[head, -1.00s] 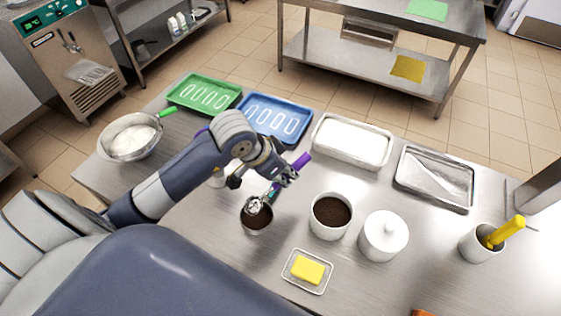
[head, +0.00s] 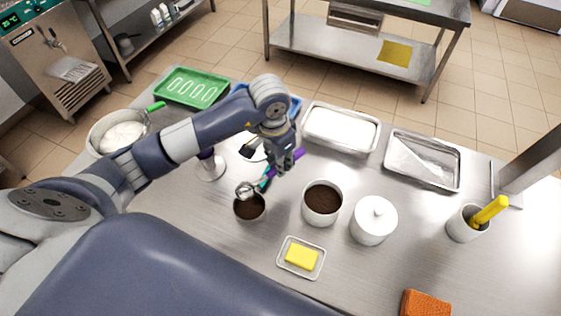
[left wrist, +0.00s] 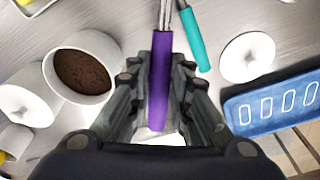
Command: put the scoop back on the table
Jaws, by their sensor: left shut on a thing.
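My left gripper (head: 284,160) is shut on the purple handle (left wrist: 160,80) of a scoop, whose handle end also shows in the head view (head: 299,154). The scoop's metal head (head: 246,190) is at the rim of a small cup (head: 250,207) holding dark brown stuff. I cannot tell whether it touches the cup. A teal handle (left wrist: 195,38) with a metal shaft lies beside the scoop in the left wrist view. The steel table (head: 400,270) is under all of this. My right gripper is not in view.
A white pot of brown powder (head: 322,203), a lidded white jar (head: 374,220) and a butter dish (head: 302,258) stand right of the cup. Behind are trays (head: 341,128). A white round-footed thing (head: 210,168) stands left.

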